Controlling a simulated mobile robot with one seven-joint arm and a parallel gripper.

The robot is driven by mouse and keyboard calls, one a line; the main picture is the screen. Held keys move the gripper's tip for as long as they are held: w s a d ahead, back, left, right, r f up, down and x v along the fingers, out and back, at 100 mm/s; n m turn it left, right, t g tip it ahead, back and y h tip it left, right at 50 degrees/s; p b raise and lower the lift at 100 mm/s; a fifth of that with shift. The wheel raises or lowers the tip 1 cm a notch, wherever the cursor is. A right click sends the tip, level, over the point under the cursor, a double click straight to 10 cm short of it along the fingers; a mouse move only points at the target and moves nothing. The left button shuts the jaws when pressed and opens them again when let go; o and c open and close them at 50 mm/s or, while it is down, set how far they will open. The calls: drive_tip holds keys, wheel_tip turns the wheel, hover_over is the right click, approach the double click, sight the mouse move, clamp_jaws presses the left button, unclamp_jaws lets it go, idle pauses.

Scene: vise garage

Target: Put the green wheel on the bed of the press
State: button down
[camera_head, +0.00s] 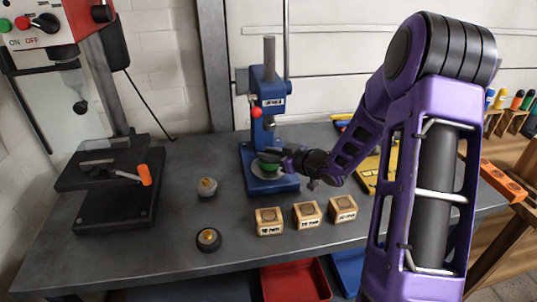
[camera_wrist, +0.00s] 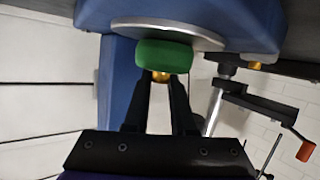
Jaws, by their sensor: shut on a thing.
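The green wheel (camera_head: 268,167) is at the blue press (camera_head: 271,108), low over its bed. In the wrist view, where the scene appears upside down, the green wheel (camera_wrist: 163,55) lies flat against the silver round bed plate (camera_wrist: 206,38) and seems to touch it. A brass knob (camera_wrist: 161,76) sticks out from the wheel's middle. My gripper (camera_wrist: 161,84) has its two dark fingers shut on this knob. In the head view my gripper (camera_head: 277,153) reaches in from the right, and the fingertips are small and hard to make out.
A grey wheel (camera_head: 207,187) and a black wheel (camera_head: 208,239) stand left on the bench. Wooden blocks (camera_head: 307,214) line the front. A drill press (camera_head: 105,185) with an orange-handled crank is at left. Yellow and orange items lie right, behind my arm.

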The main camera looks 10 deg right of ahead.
drive_tip(key=shift+f, duration=0.1)
drive_tip(key=c, duration=0.7)
unclamp_jaws()
drive_tip(key=shift+c, duration=0.2)
drive_tip(key=shift+r, duration=0.25)
drive_tip(key=p+v, duration=0.1)
drive_tip(key=v, duration=1.1)
drive_tip(key=shift+f, duration=0.1)
